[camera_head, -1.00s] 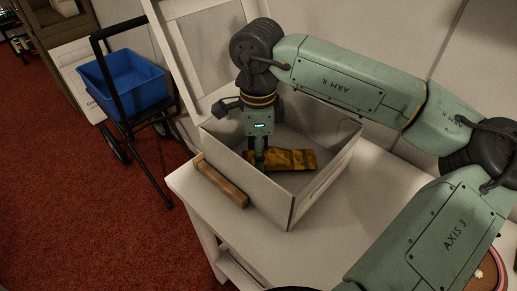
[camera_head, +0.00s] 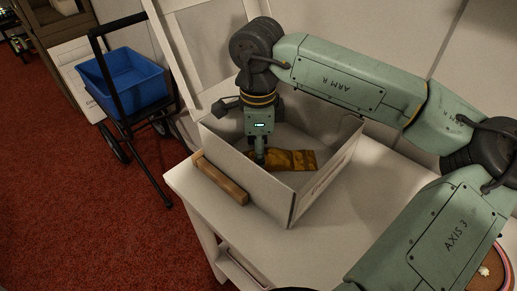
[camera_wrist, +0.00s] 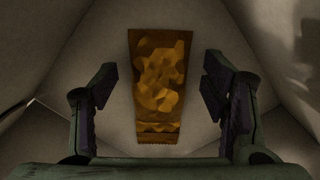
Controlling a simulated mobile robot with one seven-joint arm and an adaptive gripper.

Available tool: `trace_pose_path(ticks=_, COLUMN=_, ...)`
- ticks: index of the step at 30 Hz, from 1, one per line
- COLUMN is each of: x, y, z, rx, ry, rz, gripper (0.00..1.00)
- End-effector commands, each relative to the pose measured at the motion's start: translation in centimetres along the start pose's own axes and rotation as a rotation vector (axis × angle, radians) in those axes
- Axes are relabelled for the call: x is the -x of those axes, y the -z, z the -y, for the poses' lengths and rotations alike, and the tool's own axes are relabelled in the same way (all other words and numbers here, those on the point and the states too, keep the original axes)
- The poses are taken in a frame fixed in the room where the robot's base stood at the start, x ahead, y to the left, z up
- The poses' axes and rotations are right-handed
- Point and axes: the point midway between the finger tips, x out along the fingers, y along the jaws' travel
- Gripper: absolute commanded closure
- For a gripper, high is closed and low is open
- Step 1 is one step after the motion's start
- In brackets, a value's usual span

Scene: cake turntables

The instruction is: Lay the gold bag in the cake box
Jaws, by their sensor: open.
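The gold bag (camera_head: 292,159) lies flat on the floor of the white cake box (camera_head: 246,182), whose top is open. In the wrist view the bag (camera_wrist: 159,82) lies lengthwise between the two spread fingers, with a gap on each side. My gripper (camera_head: 260,160) points down inside the box, above the left end of the bag. In the wrist view my gripper (camera_wrist: 158,88) is open and holds nothing. The head view partly hides the fingertips and the bag's left end.
The box stands on a white table (camera_head: 365,215) with a wooden handle block (camera_head: 220,180) at its left edge. A blue bin (camera_head: 125,80) on a black cart stands on the red carpet at left. A round brown item (camera_head: 490,272) is partly seen at lower right.

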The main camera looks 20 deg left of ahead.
Motion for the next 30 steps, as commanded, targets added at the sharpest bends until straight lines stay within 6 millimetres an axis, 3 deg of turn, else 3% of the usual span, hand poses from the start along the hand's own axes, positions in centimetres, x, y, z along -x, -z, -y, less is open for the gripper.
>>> trace_pose_path(ticks=5, x=0.3, y=0.0, z=0.0, rx=0.0, ry=0.0, rz=0.0, gripper=0.32)
trace_pose_path(ticks=11, x=2.1, y=0.0, z=0.1, rx=-0.001, ry=0.003, rz=-0.001, gripper=0.32)
trace_pose_path(ticks=21, x=9.7, y=0.0, z=0.1, rx=-0.002, ry=0.003, rz=-0.001, gripper=0.32)
trace_pose_path(ticks=30, x=13.0, y=0.0, z=0.0, rx=0.001, ry=0.0, rz=-0.001, gripper=0.32)
